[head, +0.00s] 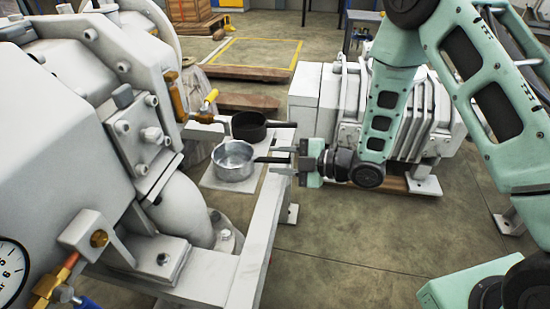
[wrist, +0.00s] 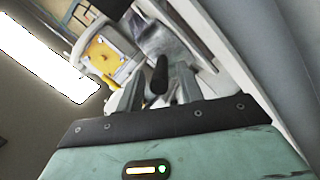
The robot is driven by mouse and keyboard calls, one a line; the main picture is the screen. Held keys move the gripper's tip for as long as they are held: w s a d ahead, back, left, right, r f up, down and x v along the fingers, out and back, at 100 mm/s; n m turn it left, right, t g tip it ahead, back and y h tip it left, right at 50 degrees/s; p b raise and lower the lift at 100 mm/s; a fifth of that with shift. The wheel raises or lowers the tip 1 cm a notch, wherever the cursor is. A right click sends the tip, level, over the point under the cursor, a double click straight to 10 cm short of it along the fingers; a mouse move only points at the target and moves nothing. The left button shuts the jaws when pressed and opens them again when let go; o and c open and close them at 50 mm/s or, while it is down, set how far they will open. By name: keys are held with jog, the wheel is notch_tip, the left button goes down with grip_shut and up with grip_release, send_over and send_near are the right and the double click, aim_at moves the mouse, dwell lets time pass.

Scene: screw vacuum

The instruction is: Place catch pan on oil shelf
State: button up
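A silver round pan (head: 233,164) with a dark handle sits on a pale plate (head: 211,184) beside the large white machine. A black pan (head: 248,128) with its own handle stands just behind it. I cannot tell which pan is the catch pan, or whether the plate is the oil shelf. My gripper (head: 281,160) is at the silver pan's handle, with one finger on each side. In the wrist view, a dark handle end (wrist: 160,76) shows between the spread fingers, with gaps beside it.
The large white machine (head: 60,120) with valves and a gauge fills the left. A white rail (head: 264,222) runs toward the front, below my gripper. A ribbed white machine (head: 350,110) stands behind my arm. Open floor (head: 345,245) lies to the right of the rail.

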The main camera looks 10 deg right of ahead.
jog(key=p+v, duration=0.2)
jog(key=v, duration=0.8)
jog(key=s+a+r+m+g+h, duration=0.1)
jog(key=a+r+m+g+h, duration=0.1)
jog(key=a+r+m+h, duration=0.45)
jog(key=s+r+m+g+h, duration=0.3)
jog(key=s+m, duration=0.1)
jog(key=s, duration=0.7)
jog(key=s+r+m+g+h, duration=0.3)
jog(key=s+m, duration=0.2)
jog(key=s, duration=0.6)
jog(key=shift+d+r, duration=0.25)
jog(key=shift+r, duration=0.15)
notch_tip(320, 180, up, 34)
jog(key=p, duration=3.4)
jog(key=shift+f, duration=0.15)
